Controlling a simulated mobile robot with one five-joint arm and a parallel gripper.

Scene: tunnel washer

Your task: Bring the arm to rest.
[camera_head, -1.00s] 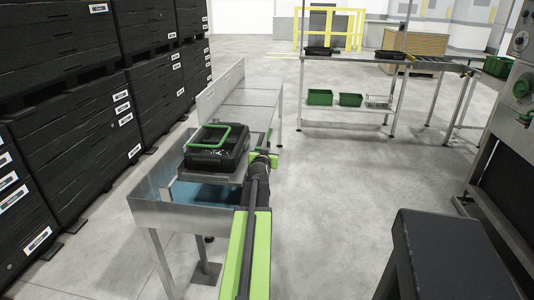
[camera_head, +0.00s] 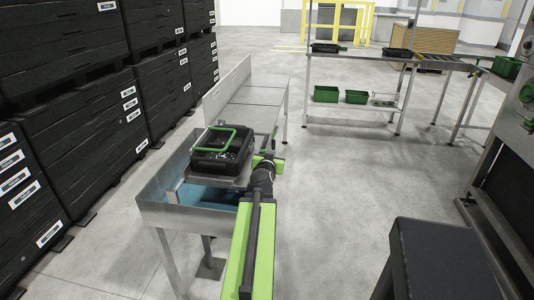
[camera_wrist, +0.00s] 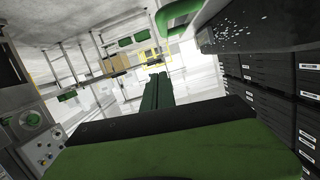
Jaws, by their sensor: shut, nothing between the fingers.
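My arm reaches forward up the middle of the head view, a green link leading to a black wrist. My gripper (camera_head: 268,160) is at its far end, small and partly hidden by the wrist, just right of a black crate with a green handle (camera_head: 222,160). In the wrist view my gripper (camera_wrist: 157,77) shows as green fingers together, with nothing between them. The crate's green handle (camera_wrist: 178,14) is at the top of that view, apart from the fingers.
The crate sits on a metal washing stand (camera_head: 165,215). Black stacked containers (camera_head: 85,130) line the left. A dark block (camera_head: 440,255) stands at the near right. A metal rack (camera_head: 355,68) with green bins is at the back. Open floor lies right of the arm.

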